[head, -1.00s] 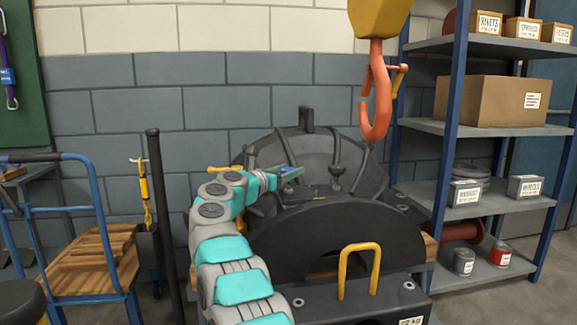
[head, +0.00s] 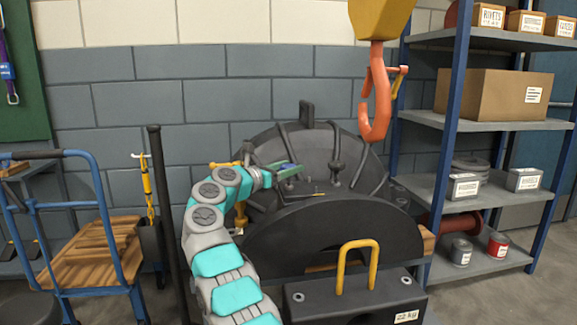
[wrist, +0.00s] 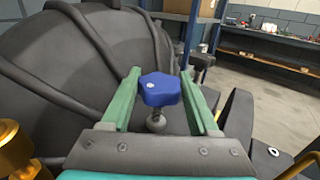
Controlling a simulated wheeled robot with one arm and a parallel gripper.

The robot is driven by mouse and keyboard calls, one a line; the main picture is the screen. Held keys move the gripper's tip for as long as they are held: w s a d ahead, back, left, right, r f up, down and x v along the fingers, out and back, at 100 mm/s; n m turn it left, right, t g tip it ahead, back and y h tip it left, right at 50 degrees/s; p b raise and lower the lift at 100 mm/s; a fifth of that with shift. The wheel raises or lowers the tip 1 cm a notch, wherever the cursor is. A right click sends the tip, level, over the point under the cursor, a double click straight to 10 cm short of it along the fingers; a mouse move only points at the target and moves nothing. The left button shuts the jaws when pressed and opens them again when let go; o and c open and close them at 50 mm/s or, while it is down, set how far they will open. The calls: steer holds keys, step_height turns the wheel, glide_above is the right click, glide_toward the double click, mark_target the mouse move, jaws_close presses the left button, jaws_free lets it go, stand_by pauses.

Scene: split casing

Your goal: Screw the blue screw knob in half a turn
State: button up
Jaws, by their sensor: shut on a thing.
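The blue screw knob (wrist: 160,89) sits between the green fingers of my gripper (wrist: 161,76) in the wrist view. The fingers are shut on its two sides. A short dark stem with a rounded end shows below the knob. In the head view, my gripper (head: 289,171) reaches in from the left over the dark round casing (head: 335,235). The knob is too small and covered there to make out clearly.
A red crane hook (head: 378,105) hangs above the casing's right side. A yellow handle (head: 358,265) stands at the front. Dark cables cross the casing close to my gripper. A gold fitting (wrist: 14,150) lies at the wrist view's lower left.

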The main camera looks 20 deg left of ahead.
steer(key=shift+w+f, duration=0.1)
steer(key=shift+f, duration=0.35)
steer(key=o, duration=1.4)
steer(key=shift+d+r, duration=0.1)
steer(key=shift+r, duration=0.05)
steer(key=b+v, duration=0.3)
steer(key=v, duration=0.5)
